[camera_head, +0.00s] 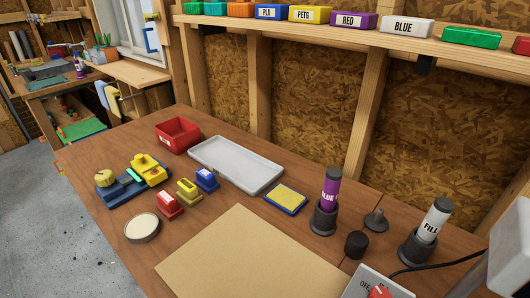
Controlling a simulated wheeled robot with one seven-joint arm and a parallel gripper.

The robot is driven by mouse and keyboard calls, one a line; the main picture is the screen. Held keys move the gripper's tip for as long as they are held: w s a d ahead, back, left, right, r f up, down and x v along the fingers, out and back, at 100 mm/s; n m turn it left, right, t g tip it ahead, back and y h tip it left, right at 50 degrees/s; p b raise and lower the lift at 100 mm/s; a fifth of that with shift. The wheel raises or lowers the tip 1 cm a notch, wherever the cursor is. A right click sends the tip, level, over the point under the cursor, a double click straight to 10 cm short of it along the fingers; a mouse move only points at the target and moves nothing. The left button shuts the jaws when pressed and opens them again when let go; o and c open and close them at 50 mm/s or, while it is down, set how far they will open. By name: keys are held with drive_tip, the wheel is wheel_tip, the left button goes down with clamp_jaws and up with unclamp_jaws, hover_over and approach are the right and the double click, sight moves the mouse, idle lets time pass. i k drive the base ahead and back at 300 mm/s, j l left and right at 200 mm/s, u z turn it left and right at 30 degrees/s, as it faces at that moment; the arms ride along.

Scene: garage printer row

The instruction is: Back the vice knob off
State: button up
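A small vice stands at the left of the wooden bench. It has a dark blue base (119,192), a yellow jaw block (150,169) and a round yellow knob (104,178) at its left end. A small green piece (134,174) sits by the yellow block; I cannot tell how tightly it is held. My gripper is not in view, and nothing is seen touching the knob.
Near the vice are a red bin (177,135), a round cream-topped tin (142,228), and red (168,206), yellow and blue small blocks. A grey tray (236,164) lies behind. A tan board (245,262) covers the front middle. Bottles (325,205) stand right.

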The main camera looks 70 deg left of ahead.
sight(105, 178)
drive_tip(key=k+j+u, duration=0.15)
drive_tip(key=u, duration=0.35)
drive_tip(key=k+j+u, duration=0.1)
drive_tip(key=u, duration=0.35)
drive_tip(key=k+j+u, duration=0.15)
drive_tip(key=j, duration=0.35)
drive_tip(key=k+j+u, duration=0.15)
drive_tip(key=j, duration=0.35)
drive_tip(key=k+j+u, duration=0.15)
drive_tip(key=j, duration=0.4)
drive_tip(key=k+j+u, duration=0.15)
drive_tip(key=j, duration=1.05)
drive_tip(key=k, duration=0.05)
